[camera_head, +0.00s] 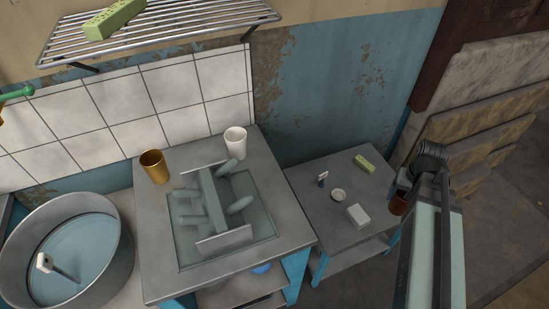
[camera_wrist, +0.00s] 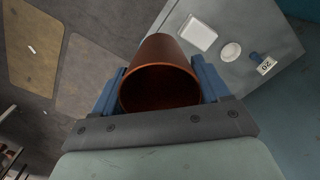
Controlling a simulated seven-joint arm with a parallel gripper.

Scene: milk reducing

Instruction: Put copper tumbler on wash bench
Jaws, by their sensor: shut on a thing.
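My gripper (camera_wrist: 160,88) is shut on the copper tumbler (camera_wrist: 160,62), with one blue finger on each side of it. The tumbler's open mouth faces the wrist camera and its inside looks empty. In the head view the tumbler (camera_head: 398,206) shows as a small brown shape beside the right edge of the small grey table, partly hidden by my arm. My gripper (camera_head: 403,188) is mostly hidden there too. The grey bench with the sunken basin (camera_head: 150,272), which looks like the wash bench, stands left of the small table.
A gold cup (camera_head: 154,166) and a white cup (camera_head: 235,142) stand at the bench's back edge. A rack (camera_head: 212,200) fills the basin. The small table (camera_head: 318,222) holds a white block (camera_head: 358,216), a small round dish (camera_head: 338,195) and a green sponge (camera_head: 364,163). A metal tub (camera_head: 112,262) stands left.

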